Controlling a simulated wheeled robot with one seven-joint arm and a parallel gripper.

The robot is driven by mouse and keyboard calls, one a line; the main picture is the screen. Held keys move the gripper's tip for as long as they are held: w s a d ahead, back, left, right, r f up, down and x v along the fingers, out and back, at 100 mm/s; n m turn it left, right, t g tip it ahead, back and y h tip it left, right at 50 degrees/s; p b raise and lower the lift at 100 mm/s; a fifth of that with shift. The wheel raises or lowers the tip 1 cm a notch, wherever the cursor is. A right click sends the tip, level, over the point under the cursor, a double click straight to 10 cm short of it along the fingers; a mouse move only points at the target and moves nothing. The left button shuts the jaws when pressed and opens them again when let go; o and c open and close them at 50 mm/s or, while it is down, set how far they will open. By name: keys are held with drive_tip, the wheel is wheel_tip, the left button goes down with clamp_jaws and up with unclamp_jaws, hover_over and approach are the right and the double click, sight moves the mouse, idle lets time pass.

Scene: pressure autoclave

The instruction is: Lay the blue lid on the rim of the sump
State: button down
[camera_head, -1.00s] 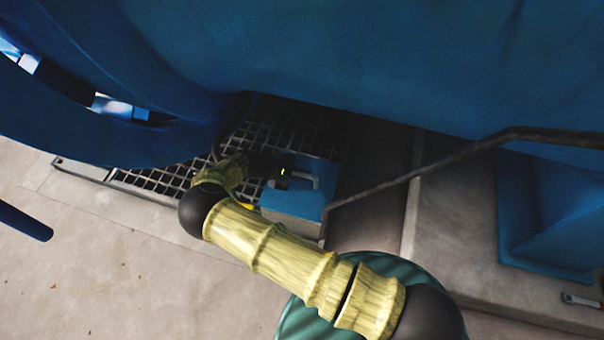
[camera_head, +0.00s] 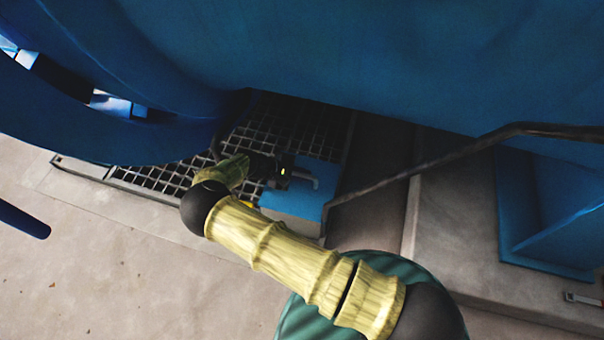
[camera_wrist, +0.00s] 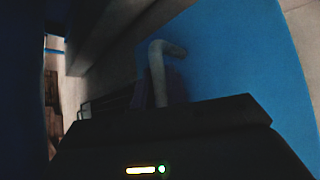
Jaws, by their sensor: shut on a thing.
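The blue lid (camera_head: 318,173) is a flat blue plate with a pale bent handle (camera_head: 305,177). It sits at the right end of a floor grating in the head view. My gripper (camera_head: 284,177) is at the handle, shut on the lid; its fingertips are mostly hidden by its dark body. In the wrist view the lid (camera_wrist: 235,60) fills the right side, and its handle (camera_wrist: 160,70) rises just beyond the gripper body. The sump's rim cannot be told apart clearly; I cannot tell whether the lid touches it.
The metal grating (camera_head: 155,178) lies left of and behind the lid. A big blue vessel (camera_head: 380,60) overhangs from above. A dark pipe (camera_head: 430,165) runs from beside the lid to the right. A blue support foot (camera_head: 545,225) stands at the right. Open concrete floor (camera_head: 120,270) lies at front left.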

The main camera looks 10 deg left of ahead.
drive_tip(key=shift+f+b, duration=0.35)
drive_tip(key=shift+f, duration=0.35)
drive_tip(key=c, duration=1.3)
unclamp_jaws()
drive_tip(key=shift+a, duration=0.1)
